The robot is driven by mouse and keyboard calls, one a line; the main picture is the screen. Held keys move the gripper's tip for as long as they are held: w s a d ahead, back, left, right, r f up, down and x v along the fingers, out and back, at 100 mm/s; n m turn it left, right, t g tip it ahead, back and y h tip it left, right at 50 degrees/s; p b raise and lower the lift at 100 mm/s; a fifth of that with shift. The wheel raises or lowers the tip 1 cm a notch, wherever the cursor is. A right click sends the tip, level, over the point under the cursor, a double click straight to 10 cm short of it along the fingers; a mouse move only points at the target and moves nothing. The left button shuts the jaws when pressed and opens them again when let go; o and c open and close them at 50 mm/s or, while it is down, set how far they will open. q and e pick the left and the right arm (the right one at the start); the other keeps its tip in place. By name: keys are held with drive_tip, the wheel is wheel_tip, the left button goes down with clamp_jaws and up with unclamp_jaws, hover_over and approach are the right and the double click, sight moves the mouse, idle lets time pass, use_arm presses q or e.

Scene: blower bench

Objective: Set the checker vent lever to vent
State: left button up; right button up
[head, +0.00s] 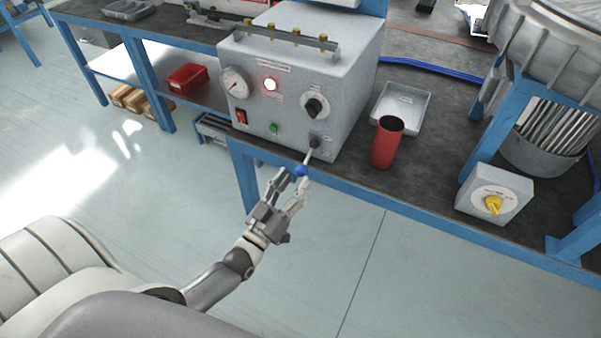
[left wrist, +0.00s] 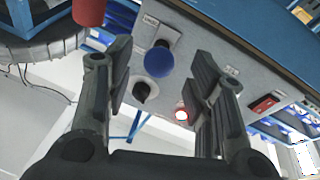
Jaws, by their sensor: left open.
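The checker (head: 285,75) is a grey box on the bench. Its vent lever (head: 308,158) sticks out from the lower right of the front panel, ending in a blue ball (head: 301,171). In the left wrist view the blue ball (left wrist: 160,60) shows between the two fingers, with a clear gap on each side. My left gripper (head: 290,184) is open at the lever's end, its fingers on either side of the ball; I cannot tell whether either touches. The small labels by the lever are too small to read. My right gripper is not in view.
The panel also holds a gauge (head: 235,82), a lit lamp (head: 270,85), a black knob (head: 316,106), a red switch (head: 241,116) and a green button (head: 274,128). A red cup (head: 384,148) and a grey tray (head: 402,105) stand right of the checker. The floor before the bench is clear.

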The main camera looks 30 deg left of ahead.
use_arm(q)
drive_tip(key=v, duration=0.7)
drive_tip(key=shift+s, duration=0.45)
drive_tip(key=shift+f, duration=0.1)
drive_tip(key=s+f+m+g+p, duration=0.1)
drive_tip(key=s+f+g, duration=0.2)
drive_tip(key=f, duration=0.6)
drive_tip(key=s+d+f+g, duration=0.1)
drive_tip(key=s+f+g, duration=0.15)
drive_tip(key=f, duration=0.65)
drive_tip(key=s+f+m+g+p, duration=0.15)
drive_tip(key=f+g, duration=0.25)
drive_tip(key=f, duration=0.5)
drive_tip(key=s+d+f+g+y, duration=0.1)
drive_tip(key=s+f+g, duration=0.4)
drive_tip(key=s, duration=0.8)
drive_tip(key=s+d+f+m+g+p, duration=0.1)
drive_tip(key=s+f+g, duration=0.4)
drive_tip(key=s+f, duration=0.5)
drive_tip(key=s, duration=0.3)
drive_tip(key=shift+f+y, duration=0.2)
drive_tip(key=shift+y, duration=0.2)
drive_tip(key=shift+d+m+g, duration=0.15)
drive_tip(key=shift+m+g, duration=0.1)
